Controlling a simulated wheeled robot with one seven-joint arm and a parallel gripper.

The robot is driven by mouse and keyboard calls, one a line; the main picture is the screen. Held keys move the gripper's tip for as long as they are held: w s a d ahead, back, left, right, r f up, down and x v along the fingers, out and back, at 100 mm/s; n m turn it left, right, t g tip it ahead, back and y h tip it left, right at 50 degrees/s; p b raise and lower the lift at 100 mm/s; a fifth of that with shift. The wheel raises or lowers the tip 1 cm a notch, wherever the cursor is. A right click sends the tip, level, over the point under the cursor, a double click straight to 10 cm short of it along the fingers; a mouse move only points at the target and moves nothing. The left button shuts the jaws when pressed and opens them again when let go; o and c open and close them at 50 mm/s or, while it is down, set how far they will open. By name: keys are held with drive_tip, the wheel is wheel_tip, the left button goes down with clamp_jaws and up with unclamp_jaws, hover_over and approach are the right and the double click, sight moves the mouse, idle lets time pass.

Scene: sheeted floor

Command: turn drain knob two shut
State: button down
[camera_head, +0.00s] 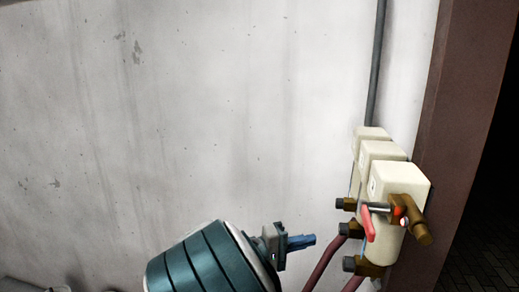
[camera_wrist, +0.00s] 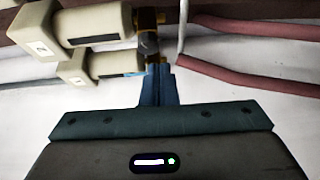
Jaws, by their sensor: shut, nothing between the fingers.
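Several cream valve boxes (camera_head: 399,182) with brass fittings stand in a row by the wall at the right of the head view. The nearest has a red lever (camera_head: 369,224) at its front and a brass spout (camera_head: 420,234). Which part is drain knob two, I cannot tell. My gripper (camera_head: 312,241) is shut and empty, its blue fingers pointing right, to the left of the boxes' lower dark fittings. In the wrist view, the closed fingers (camera_wrist: 158,70) lie just below a brass fitting (camera_wrist: 148,20), beside two cream boxes (camera_wrist: 92,23). Contact cannot be made out.
Dark red hoses (camera_head: 325,262) run down from the fittings close to my gripper; they also show in the wrist view (camera_wrist: 230,80). A grey pipe (camera_head: 377,60) rises along the wall (camera_head: 200,110). A brown post (camera_head: 465,110) stands right of the boxes.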

sight(351, 229)
drive_tip(key=shift+s+d+r+b, duration=0.1)
drive_tip(key=shift+s+d+b, duration=0.1)
drive_tip(key=shift+d, duration=0.9)
drive_tip(key=shift+s+d+b, duration=0.1)
drive_tip(key=shift+s+d, duration=0.05)
drive_tip(key=shift+d, duration=0.9)
drive_tip(key=shift+s+d+r+b, duration=0.1)
drive_tip(key=shift+s+d, duration=0.1)
drive_tip(key=shift+d, duration=0.9)
drive_tip(key=shift+w, duration=0.2)
drive_tip(key=shift+r+p, duration=0.25)
drive_tip(key=shift+p, duration=0.05)
drive_tip(key=shift+r+p, duration=0.55)
drive_tip(key=shift+r, duration=0.05)
drive_tip(key=shift+r, duration=0.35)
drive_tip(key=shift+s, duration=0.1)
